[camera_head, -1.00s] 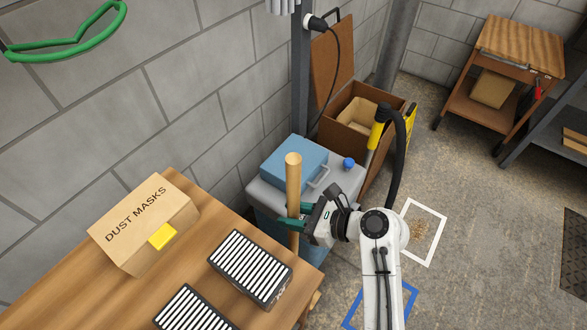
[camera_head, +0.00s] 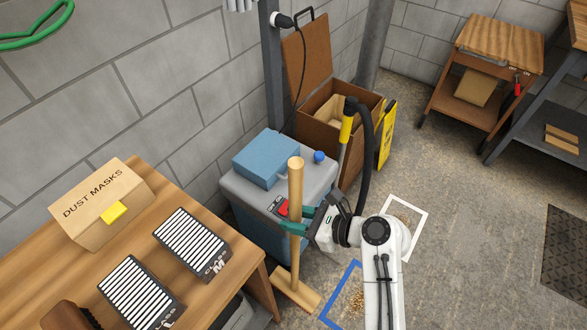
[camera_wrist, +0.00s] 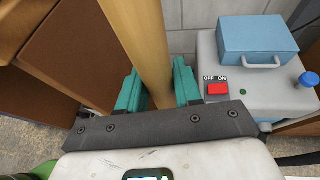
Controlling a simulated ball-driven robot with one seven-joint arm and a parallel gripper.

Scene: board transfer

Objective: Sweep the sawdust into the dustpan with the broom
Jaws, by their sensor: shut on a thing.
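The broom (camera_head: 296,185) has a pale wooden handle and stands nearly upright. Its wooden head (camera_head: 297,293) is low down between the bench and the blue floor outline. My gripper (camera_head: 297,222) is shut on the broom handle with its teal fingers. The wrist view shows the handle (camera_wrist: 143,45) between both fingers (camera_wrist: 157,92). Some sawdust (camera_head: 357,301) lies on the floor inside the blue outline, partly hidden by my arm. More sawdust (camera_head: 404,219) lies inside the white outline. I cannot make out a dustpan.
A grey-and-blue machine (camera_head: 235,190) with a blue case (camera_head: 266,158) on top stands just behind the broom. A wooden bench (camera_head: 190,290) with filters and a dust-mask box is at left. A brown chest (camera_head: 325,125) and yellow sign (camera_head: 387,135) stand behind.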

